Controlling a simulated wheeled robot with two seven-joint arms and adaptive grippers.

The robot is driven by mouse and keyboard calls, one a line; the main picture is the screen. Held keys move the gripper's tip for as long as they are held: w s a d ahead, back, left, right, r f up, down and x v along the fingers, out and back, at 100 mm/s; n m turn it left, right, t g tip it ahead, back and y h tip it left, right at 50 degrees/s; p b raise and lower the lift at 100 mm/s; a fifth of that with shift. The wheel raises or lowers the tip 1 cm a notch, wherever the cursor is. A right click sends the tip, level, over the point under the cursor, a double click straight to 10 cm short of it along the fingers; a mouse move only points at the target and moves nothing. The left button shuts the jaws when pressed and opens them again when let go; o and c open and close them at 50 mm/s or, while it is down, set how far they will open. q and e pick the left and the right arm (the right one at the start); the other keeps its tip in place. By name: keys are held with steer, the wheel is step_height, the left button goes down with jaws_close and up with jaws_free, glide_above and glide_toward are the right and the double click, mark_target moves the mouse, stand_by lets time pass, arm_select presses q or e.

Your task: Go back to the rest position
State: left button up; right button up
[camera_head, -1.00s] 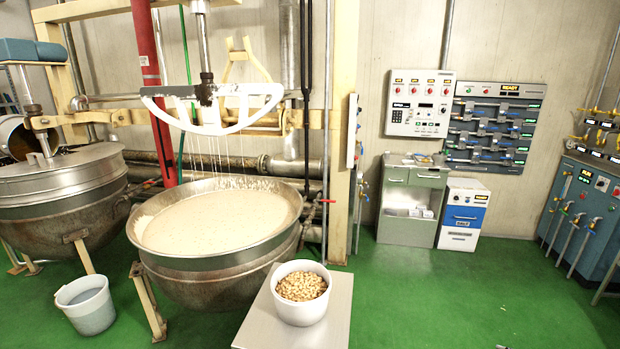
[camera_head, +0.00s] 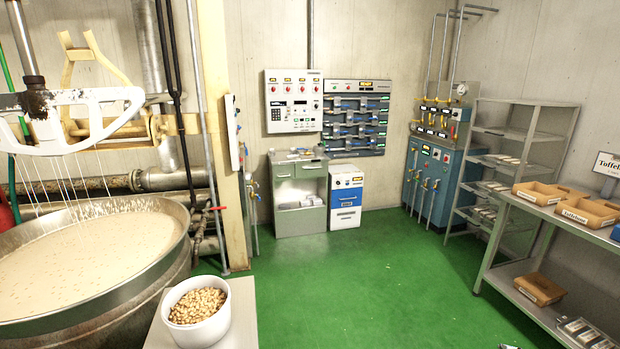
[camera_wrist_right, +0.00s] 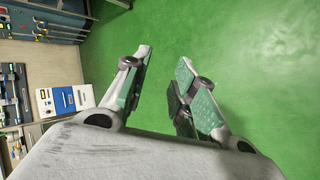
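My right gripper (camera_wrist_right: 163,72) shows in the right wrist view with its two fingers spread apart. It is open, with nothing between the fingers, and green floor lies beyond it. In the head view only a small dark piece shows at the bottom edge, and I cannot tell which part of me it is. My left gripper is not in view.
A large kettle (camera_head: 95,300) of pale nougat stands at the left. A white bowl of nuts (camera_head: 199,318) sits on a metal stand (camera_head: 243,310). A shelf table (camera_head: 560,215) with trays stands right. The green floor (camera_head: 340,285) between is clear.

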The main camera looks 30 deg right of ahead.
steer(key=s+d+g, duration=0.2)
steer(key=s, duration=0.4)
steer(key=s+a+f+m+y, duration=0.1)
steer(key=s+a+f+y, duration=0.15)
steer(key=a+f, duration=0.9)
steer(key=s+a+f+m+y, duration=0.1)
steer(key=s+a+f, duration=0.3)
steer(key=a+f, duration=0.8)
steer(key=s+a+f+m+y, duration=0.1)
steer(key=a+f+y, duration=0.1)
steer(key=a, duration=1.9)
steer(key=s+a+f+m+y, duration=0.1)
steer(key=a+f+y, duration=0.2)
steer(key=a, duration=1.9)
step_height(320, 180, down, 2)
steer(key=shift+s+a+f+g, duration=0.25)
steer(key=shift+s+a+g, duration=0.05)
steer(key=shift+s+g, duration=0.1)
steer(key=shift+w, duration=0.1)
